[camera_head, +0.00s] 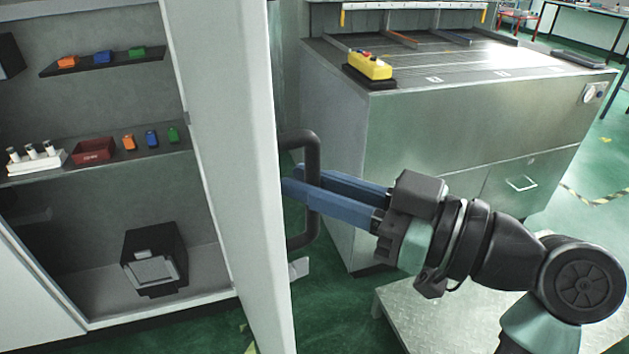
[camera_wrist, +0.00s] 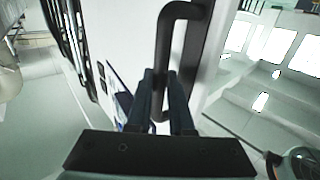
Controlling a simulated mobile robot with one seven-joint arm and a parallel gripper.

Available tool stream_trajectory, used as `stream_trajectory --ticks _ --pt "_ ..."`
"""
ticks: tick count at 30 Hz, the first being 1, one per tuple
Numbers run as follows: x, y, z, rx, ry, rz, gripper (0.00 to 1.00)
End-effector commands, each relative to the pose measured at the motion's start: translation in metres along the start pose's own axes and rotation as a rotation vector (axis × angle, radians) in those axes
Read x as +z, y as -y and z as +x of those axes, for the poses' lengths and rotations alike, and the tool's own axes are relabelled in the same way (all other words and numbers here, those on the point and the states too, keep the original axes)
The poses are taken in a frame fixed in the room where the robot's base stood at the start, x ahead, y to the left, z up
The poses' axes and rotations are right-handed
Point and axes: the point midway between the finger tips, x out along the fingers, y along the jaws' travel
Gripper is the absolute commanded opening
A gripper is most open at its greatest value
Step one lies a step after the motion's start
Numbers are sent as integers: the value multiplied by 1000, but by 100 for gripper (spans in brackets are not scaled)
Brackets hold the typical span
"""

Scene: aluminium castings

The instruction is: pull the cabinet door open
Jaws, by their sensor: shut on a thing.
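The cabinet door (camera_head: 222,120) is white and stands swung open, seen nearly edge-on in the head view. A dark, D-shaped handle (camera_head: 313,228) is fixed to its outer face. My gripper (camera_head: 303,191) has blue fingers that reach in from the right, one on each side of the handle's upright bar. In the wrist view the fingers (camera_wrist: 167,88) are shut around the handle (camera_wrist: 163,50). The open cabinet (camera_head: 95,100) shows its shelves left of the door. The fingertips' exact contact with the bar is partly hidden.
The cabinet shelves hold coloured blocks, a red bin (camera_head: 94,151), a white vial rack (camera_head: 36,159) and a black device (camera_head: 154,258). A metal workbench (camera_head: 470,125) with a yellow control box (camera_head: 370,65) stands behind my arm. Green floor shows between door and bench.

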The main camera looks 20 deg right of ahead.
Motion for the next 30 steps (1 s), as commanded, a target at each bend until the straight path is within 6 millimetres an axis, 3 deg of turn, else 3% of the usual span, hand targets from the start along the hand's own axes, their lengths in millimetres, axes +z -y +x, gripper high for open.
stream_trajectory --ticks 1,2,3,7,19,23,30 --pt "-4 0 2 -1 -7 -4 0" --pt "-4 0 2 -1 -6 -4 22" --pt "-4 0 2 -1 -6 -4 29" --pt "-2 0 1 -1 -4 -3 50" --pt "0 -1 -7 2 -1 -1 50" --pt "0 -1 -27 5 -2 -2 50" --pt "0 -1 -81 5 -3 -3 50"
